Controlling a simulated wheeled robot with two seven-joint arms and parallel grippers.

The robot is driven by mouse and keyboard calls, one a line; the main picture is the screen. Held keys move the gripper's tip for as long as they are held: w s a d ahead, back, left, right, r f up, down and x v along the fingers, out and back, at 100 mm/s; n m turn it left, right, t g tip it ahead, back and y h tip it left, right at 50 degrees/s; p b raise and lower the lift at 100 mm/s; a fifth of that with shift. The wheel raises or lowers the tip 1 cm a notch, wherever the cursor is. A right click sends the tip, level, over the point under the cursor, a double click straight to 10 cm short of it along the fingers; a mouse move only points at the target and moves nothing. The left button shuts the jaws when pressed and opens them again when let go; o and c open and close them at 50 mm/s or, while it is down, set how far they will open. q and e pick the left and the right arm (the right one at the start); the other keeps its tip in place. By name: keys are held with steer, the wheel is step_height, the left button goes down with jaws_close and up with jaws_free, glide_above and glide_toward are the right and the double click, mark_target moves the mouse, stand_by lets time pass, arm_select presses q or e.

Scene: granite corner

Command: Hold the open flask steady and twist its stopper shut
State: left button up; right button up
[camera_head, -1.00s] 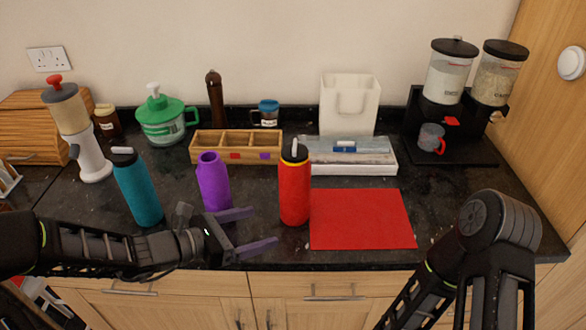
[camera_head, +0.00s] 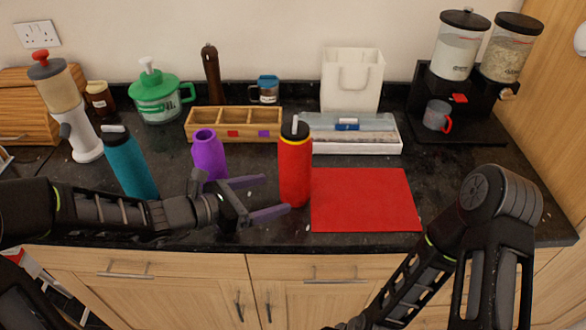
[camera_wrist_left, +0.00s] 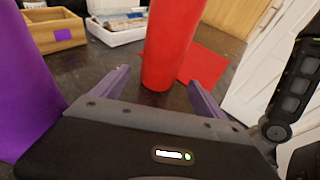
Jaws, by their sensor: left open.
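The purple flask (camera_head: 209,155) stands upright with its mouth open and no stopper on it; my left arm hides its lower part. The red flask (camera_head: 294,170) stands upright with a dark cap (camera_head: 295,130). The teal flask (camera_head: 130,165) also has a dark cap. My left gripper (camera_head: 272,197) is open and empty, its fingers pointing right toward the lower part of the red flask. In the left wrist view, the red flask (camera_wrist_left: 168,45) stands just ahead, between the open fingers in the picture, and the purple flask (camera_wrist_left: 28,85) is at the left edge. My right gripper is out of view.
A red mat (camera_head: 365,200) lies bare right of the red flask. A wooden divided box (camera_head: 207,137) and a white tray (camera_head: 355,146) stand behind the flasks. A black dispenser stand (camera_head: 460,130) is at the right. The counter's front edge is close below my left arm.

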mark_target(282, 193)
arm_select(q)
steer(key=b+x, duration=0.2)
steer(key=x, duration=0.1)
steer(key=b+x, duration=0.1)
steer(key=x, duration=0.1)
steer(key=shift+f, duration=0.3)
steer(key=shift+w+d+b, duration=0.35)
steer(key=shift+w+d, duration=0.15)
steer(key=shift+d, duration=0.2)
